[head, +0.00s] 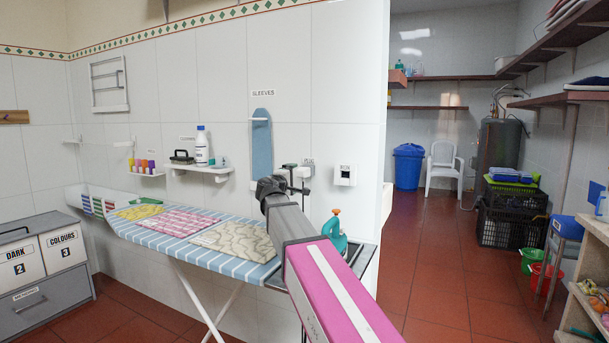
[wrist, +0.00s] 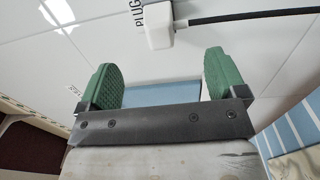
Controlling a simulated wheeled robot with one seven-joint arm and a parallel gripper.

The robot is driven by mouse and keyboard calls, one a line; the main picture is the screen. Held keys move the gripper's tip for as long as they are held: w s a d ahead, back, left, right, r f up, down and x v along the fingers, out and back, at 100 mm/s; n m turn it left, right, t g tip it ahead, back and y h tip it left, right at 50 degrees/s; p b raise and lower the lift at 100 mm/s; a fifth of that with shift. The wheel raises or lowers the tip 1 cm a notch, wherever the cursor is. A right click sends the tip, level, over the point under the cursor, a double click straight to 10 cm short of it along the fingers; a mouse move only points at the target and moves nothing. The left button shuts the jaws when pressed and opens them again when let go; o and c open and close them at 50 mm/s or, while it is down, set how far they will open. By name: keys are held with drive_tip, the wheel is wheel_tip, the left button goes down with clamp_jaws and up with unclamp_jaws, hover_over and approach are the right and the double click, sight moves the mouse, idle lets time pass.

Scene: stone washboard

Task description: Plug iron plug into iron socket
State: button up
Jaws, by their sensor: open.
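The iron plug (wrist: 158,28) is a white block with a black cable running off to the right in the wrist view. It sits by the wall next to a label reading PLUG, and also shows small in the head view (head: 304,172). My gripper (wrist: 160,72) has two green pads spread wide, with nothing between them. The plug lies beyond the fingertips, apart from both. In the head view my gripper (head: 294,179) is beside the plug, partly hidden by my arm. The iron socket (head: 345,175) is a white wall box with a dark face, right of the plug.
The striped ironing board (head: 190,236) with folded cloths stands below, left of my arm. A blue sleeve board (head: 262,145) hangs on the wall left of my gripper. The wall ends right of the socket.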

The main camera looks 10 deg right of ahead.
sight(300, 174)
drive_tip(key=shift+w, duration=0.15)
drive_tip(key=shift+x, duration=4.35)
drive_tip(key=shift+r, duration=0.1)
